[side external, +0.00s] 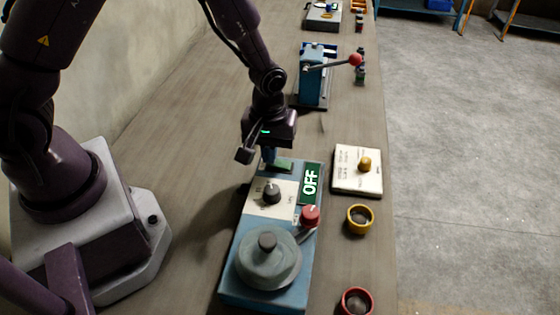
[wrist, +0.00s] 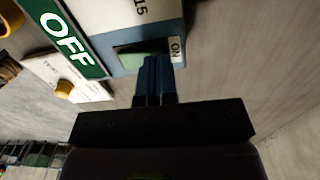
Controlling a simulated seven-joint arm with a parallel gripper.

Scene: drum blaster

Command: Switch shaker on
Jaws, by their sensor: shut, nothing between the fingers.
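The shaker (side external: 243,254) is a blue box on the bench with a grey round clamp (side external: 268,260) on top. A dark knob (side external: 271,193) sits on its white panel, beside a red knob (side external: 310,215). A green sign (side external: 311,183) reads OFF; it also shows in the wrist view (wrist: 67,38). The green switch (side external: 284,166) is at the shaker's far end. In the wrist view the switch (wrist: 128,61) lies next to an ON label (wrist: 176,50). My gripper (wrist: 155,62) is shut and empty, its fingertips at the switch and covering part of it. I cannot tell whether they touch it.
A white board with a yellow knob (side external: 365,165) lies right of the shaker. A blue press with a red-balled lever (side external: 355,60) stands farther back.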

